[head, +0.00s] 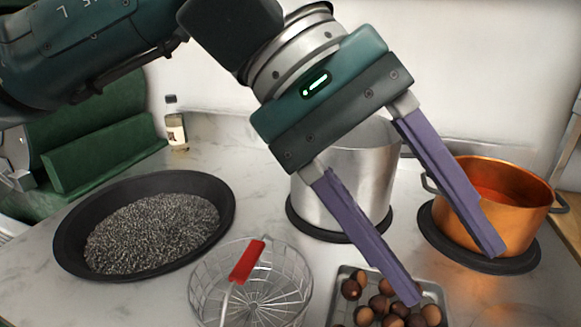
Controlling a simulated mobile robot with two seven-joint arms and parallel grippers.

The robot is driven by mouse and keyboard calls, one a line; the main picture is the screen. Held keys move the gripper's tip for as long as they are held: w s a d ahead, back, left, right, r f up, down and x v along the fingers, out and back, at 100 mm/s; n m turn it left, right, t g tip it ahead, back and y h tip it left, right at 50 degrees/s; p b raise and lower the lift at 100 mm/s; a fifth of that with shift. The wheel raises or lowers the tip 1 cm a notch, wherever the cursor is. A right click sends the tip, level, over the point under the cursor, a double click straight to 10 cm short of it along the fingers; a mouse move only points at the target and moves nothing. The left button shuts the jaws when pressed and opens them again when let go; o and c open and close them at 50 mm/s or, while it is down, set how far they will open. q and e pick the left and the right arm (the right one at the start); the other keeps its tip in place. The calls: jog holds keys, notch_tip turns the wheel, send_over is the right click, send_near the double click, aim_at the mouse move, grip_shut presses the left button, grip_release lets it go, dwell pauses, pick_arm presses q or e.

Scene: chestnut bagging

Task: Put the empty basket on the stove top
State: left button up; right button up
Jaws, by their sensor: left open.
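The empty wire basket (284,289) stands on the marble counter at the bottom middle, with a red handle grip (247,262) above its left part. My left gripper (447,278) reaches in from the upper left with its two purple fingers spread and nothing between them. In the picture it is to the right of the basket, in front of the pots. Two round black stove plates show: one under the steel pot (336,192) and one (484,262) under the copper pot (492,238). My right gripper does not show.
A metal tray (342,284) with several chestnuts lies right of the basket, partly behind a finger. A black pan (70,240) full of grey granules sits at left. A small bottle (177,128) stands at the back. Bare counter shows at the lower left.

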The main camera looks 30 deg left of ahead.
pick_arm(q)
jog(key=s+d+r+n+t+h, duration=0.1)
jog(key=d+r+n+t+h, duration=0.1)
jog(key=d+r+n+h, duration=0.85)
jog(key=w+a+r+n+t+y, duration=0.1)
jog(key=w+a+r+n+t, duration=0.25)
jog(key=n+t, duration=0.4)
jog(key=w+a+r+n+t+y, duration=0.1)
jog(key=w+a+r+n+t, duration=0.1)
jog(key=a+r+n+t, duration=0.5)
jog(key=w+a+f+n+y, duration=0.1)
jog(key=a+f+n+y, duration=0.7)
jog(key=n, duration=0.6)
jog(key=w+a+f+n+y, duration=0.2)
jog(key=a+f+n+y, duration=0.3)
jog(key=f+n+y, duration=0.7)
jog(key=s+f+n+g+h, duration=0.1)
jog(key=s+f+n+g, duration=0.5)
jog(key=s+f, duration=0.2)
jog(key=s+a+f+n+g+h, duration=0.1)
jog(key=s+f+n+g, duration=0.5)
jog(key=s, duration=0.6)
notch_tip(320, 180, down, 2)
jog(key=shift+s+n+g+h, duration=0.35)
jog(key=shift+s+n, duration=0.05)
jog(key=shift+n, duration=0.3)
jog(key=shift+a, duration=0.1)
